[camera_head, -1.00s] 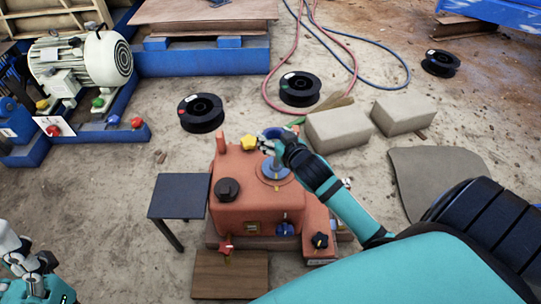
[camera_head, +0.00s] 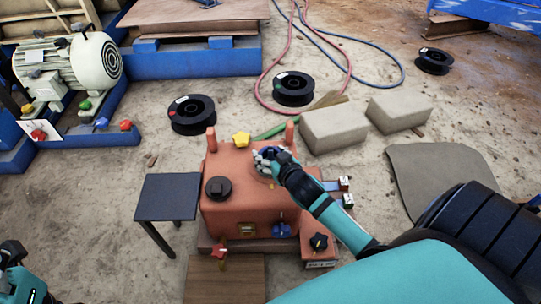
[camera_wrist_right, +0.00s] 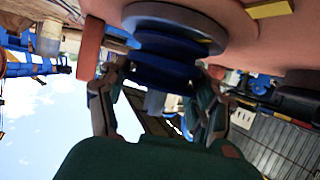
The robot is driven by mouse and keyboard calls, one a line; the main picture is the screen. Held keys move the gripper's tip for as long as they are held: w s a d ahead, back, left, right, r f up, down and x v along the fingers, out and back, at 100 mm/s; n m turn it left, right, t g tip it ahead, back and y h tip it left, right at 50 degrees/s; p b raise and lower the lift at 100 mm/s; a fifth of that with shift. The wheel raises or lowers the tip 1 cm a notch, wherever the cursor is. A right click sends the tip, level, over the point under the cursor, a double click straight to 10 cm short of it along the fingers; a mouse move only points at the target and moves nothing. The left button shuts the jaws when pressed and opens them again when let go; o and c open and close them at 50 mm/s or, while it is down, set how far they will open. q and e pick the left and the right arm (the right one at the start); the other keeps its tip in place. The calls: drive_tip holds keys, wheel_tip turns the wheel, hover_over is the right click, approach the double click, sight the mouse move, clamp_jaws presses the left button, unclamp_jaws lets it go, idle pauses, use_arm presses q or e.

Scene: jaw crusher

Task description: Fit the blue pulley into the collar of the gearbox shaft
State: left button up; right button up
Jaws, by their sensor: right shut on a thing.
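The blue pulley (camera_wrist_right: 165,62) is between the fingers of my right gripper (camera_wrist_right: 160,100), which is shut on it. In the wrist view it meets the round grey collar (camera_wrist_right: 190,28) on the orange gearbox (camera_wrist_right: 265,35). I cannot tell how deep it sits. In the head view, my right gripper (camera_head: 266,160) is low over the top of the gearbox (camera_head: 235,185), and hides most of the pulley and the collar. Part of my left arm's end (camera_head: 20,278) shows at the lower left edge; its fingers are not clear.
The gearbox top carries a yellow knob (camera_head: 241,139) and a black cap (camera_head: 218,188). A small dark table (camera_head: 166,197) stands to its left. Concrete blocks (camera_head: 333,130) lie behind right, black spools (camera_head: 192,114) behind. Bare ground lies at the left.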

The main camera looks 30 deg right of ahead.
drive_tip(key=o, duration=1.5)
drive_tip(key=shift+f, duration=0.1)
drive_tip(key=shift+o, duration=0.2)
